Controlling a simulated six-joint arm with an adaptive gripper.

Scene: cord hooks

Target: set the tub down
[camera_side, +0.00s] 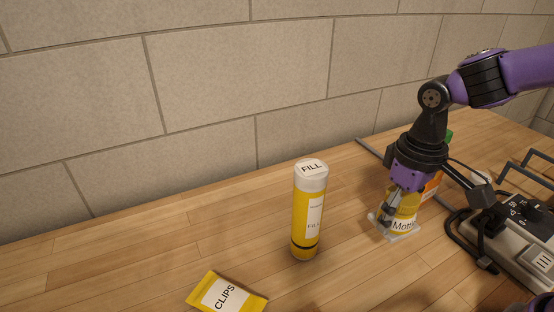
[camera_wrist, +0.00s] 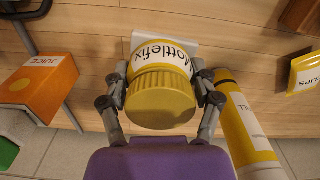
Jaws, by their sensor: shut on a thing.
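The tub is yellow with a ridged lid and a white label reading "Mottlefix"; it shows in the side view (camera_side: 404,212) and in the wrist view (camera_wrist: 160,98). My gripper (camera_side: 393,208) points down, with its fingers closed on both sides of the tub, as the wrist view also shows (camera_wrist: 160,92). The tub looks upright. A pale square plate (camera_side: 405,237) lies on the wooden worktop under the tub; it also shows behind the tub in the wrist view (camera_wrist: 190,42). I cannot tell whether the tub's base touches the plate.
An orange juice carton (camera_wrist: 40,88) stands close to the tub, partly behind my gripper in the side view (camera_side: 433,185). A yellow FILL tube (camera_side: 308,215) stands to the left. A CLIPS packet (camera_side: 227,294) lies in front. A grey device with cords (camera_side: 520,250) sits at right.

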